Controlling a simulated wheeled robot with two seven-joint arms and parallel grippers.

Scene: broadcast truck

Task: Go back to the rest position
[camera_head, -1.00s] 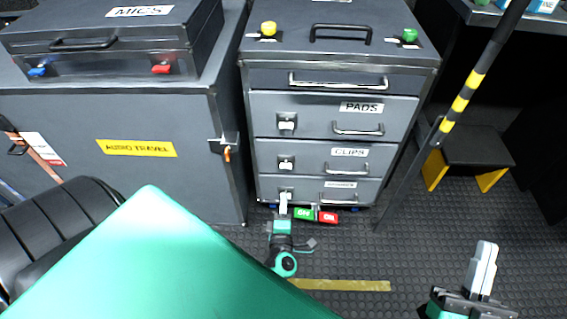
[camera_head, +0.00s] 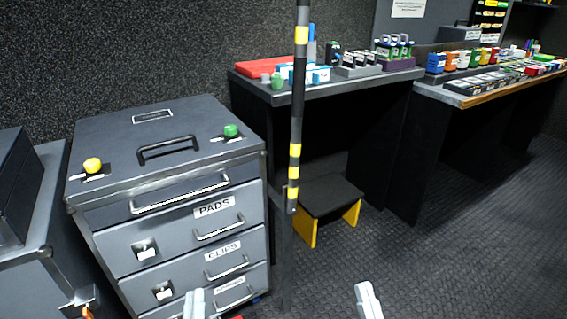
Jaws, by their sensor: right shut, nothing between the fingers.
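My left gripper (camera_head: 195,304) shows only its pale fingertips at the bottom edge, in front of the lower drawers of the grey drawer cabinet (camera_head: 105,212). Whether its fingers are apart or together is not clear. My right gripper (camera_head: 368,301) is shut and empty at the bottom edge, right of the cabinet, over the dark floor. Both wrists and forearms are out of the picture. The cabinet's drawers, labelled PADS and CLIPS plus a lowest one, look shut; the lowest is partly hidden by the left gripper.
A black pole with yellow bands (camera_head: 296,150) stands just right of the cabinet. Behind it is a step stool (camera_head: 330,195) with yellow legs. Dark desks (camera_head: 330,88) carrying small gear line the back. The floor (camera_head: 470,240) at right is clear. Another grey case (camera_head: 30,285) stands at left.

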